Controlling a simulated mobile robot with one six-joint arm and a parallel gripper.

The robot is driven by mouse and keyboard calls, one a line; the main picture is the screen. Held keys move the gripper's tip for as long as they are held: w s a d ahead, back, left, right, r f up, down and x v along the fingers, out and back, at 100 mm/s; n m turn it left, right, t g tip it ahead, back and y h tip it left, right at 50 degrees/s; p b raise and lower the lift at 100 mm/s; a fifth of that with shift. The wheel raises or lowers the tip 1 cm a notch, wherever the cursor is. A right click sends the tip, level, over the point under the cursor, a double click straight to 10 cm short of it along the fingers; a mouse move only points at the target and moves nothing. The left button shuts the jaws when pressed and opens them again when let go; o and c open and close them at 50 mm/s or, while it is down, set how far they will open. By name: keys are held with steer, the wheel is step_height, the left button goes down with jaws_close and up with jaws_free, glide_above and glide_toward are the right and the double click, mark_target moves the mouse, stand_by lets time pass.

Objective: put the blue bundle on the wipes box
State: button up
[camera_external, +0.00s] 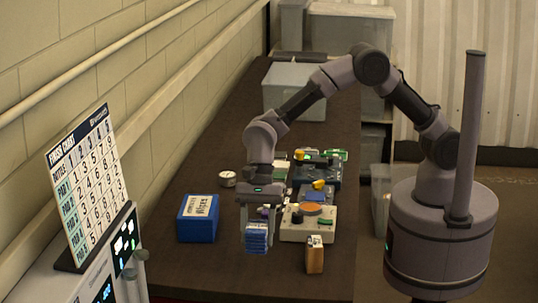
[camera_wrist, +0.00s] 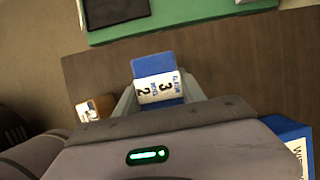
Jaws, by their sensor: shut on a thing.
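The blue bundle (camera_external: 256,240) is a small blue block with a white printed band. My gripper (camera_external: 256,226) is shut on it, a finger on either side. The bundle also shows in the wrist view (camera_wrist: 153,66), between the fingers of my gripper (camera_wrist: 158,92). I cannot tell whether its underside touches the table. The wipes box (camera_external: 197,226) is a blue box with a white label on top, standing left of the bundle and apart from it. A corner of this box (camera_wrist: 288,130) shows at the lower right of the wrist view.
A small orange-brown box (camera_external: 315,258) stands right of the bundle. A beige unit (camera_external: 318,229) with an orange disc lies just behind. Several blue and green items crowd farther back. A round tin (camera_external: 227,179) is behind the wipes box. The table's near part is clear.

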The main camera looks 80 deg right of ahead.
step_height(320, 180, up, 3)
steer(key=shift+f, duration=0.2)
steer(key=shift+d+r+p, duration=0.1)
steer(key=shift+d+p, duration=0.1)
steer(key=shift+p, duration=0.1)
steer(key=w+d+r+m+t+h+p, duration=0.1)
steer(key=d+m+t+p, duration=0.15)
steer(key=d+m, duration=0.7)
steer(key=w+d+r+m+t+h+p, duration=0.15)
steer(key=d+m+p, duration=0.25)
steer(key=d, duration=1.1)
glide_above(206, 202)
steer(key=s, duration=0.2)
steer(key=shift+d+f+m, duration=0.25)
steer(key=shift+f, duration=0.5)
steer(key=shift+w+f, duration=0.15)
steer(key=shift+w, duration=0.2)
steer(key=shift+f+b, duration=0.65)
steer(key=shift+f, duration=1.05)
steer(key=o, duration=1.5)
